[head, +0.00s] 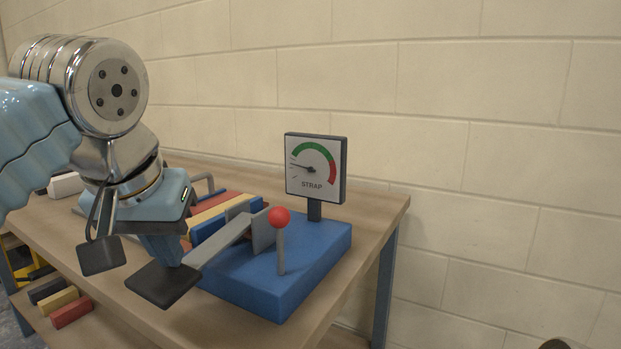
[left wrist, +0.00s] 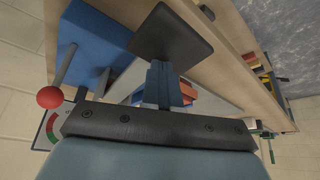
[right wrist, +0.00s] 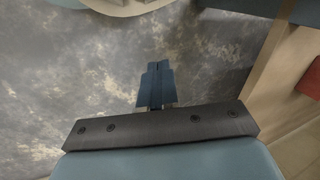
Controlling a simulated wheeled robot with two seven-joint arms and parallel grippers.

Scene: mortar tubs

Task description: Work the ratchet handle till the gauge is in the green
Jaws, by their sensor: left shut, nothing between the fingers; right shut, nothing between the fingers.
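A blue ratchet base (head: 290,265) sits on the bench with a grey handle bar (head: 218,244) slanting down left to a flat black paddle (head: 163,284). The paddle also shows in the left wrist view (left wrist: 172,32). My left gripper (head: 166,262) is shut and empty, its tips pointing down just over the paddle; I cannot tell if they touch. The STRAP gauge (head: 316,168) stands behind; its needle points left, below the green arc. A red-knobbed post (head: 279,217) rises from the base. My right gripper (right wrist: 157,68) is shut and empty above the floor.
The wooden bench (head: 372,215) stands against a pale block wall. Coloured bars (head: 215,207) lie behind my left gripper, beside the base. More blocks (head: 60,302) lie on a lower shelf at the left. The right wrist view shows open grey floor (right wrist: 60,75).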

